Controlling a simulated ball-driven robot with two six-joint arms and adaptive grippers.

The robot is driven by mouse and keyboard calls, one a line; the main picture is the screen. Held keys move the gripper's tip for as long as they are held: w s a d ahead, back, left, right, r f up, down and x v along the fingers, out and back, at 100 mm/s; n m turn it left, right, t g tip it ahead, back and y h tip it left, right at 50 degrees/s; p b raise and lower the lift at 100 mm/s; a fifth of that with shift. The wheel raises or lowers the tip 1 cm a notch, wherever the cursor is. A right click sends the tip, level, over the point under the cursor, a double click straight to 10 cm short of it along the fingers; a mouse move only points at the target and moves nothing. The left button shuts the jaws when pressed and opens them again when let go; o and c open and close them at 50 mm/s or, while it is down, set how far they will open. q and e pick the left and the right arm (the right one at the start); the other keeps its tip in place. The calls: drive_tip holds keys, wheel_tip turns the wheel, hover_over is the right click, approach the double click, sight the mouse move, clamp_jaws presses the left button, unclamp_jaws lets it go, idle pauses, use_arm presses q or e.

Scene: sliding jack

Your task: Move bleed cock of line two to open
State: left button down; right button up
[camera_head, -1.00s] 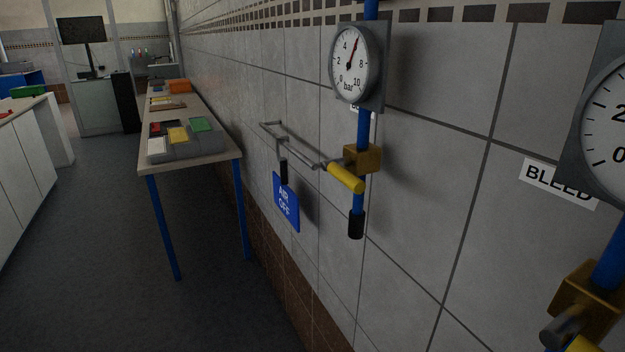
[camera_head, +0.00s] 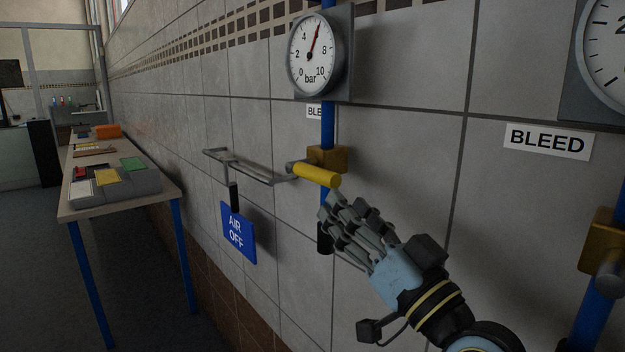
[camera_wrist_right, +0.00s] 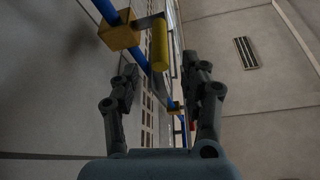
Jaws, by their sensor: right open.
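A bleed cock with a brass body (camera_head: 328,157) and a yellow handle (camera_head: 316,175) sits on a blue pipe below a gauge. The handle sticks out across the pipe, slightly down to the right. My right gripper (camera_head: 338,208) is open just below and right of the handle's end, apparently clear of it. In the right wrist view the yellow handle (camera_wrist_right: 159,45) and brass body (camera_wrist_right: 118,32) lie beyond the fingers (camera_wrist_right: 164,78), with nothing between them. A second brass cock (camera_head: 602,240) is cut off at the right edge. No line number is readable. My left gripper is out of view.
A gauge (camera_head: 315,53) points near 6 bar. A blue AIR OFF sign (camera_head: 238,232) hangs beside a grey bracket (camera_head: 238,168) on the tiled wall. A BLEED label (camera_head: 547,141) is at right. A table (camera_head: 120,195) with coloured trays stands left.

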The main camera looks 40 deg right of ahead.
sight(320, 178)
drive_tip(key=p+x, duration=0.1)
drive_tip(key=x, duration=0.5)
drive_tip(key=shift+w+r, duration=0.15)
drive_tip(key=shift+w, duration=0.15)
drive_tip(key=shift+w+r, duration=0.15)
drive_tip(key=shift+w, duration=0.55)
clamp_jaws()
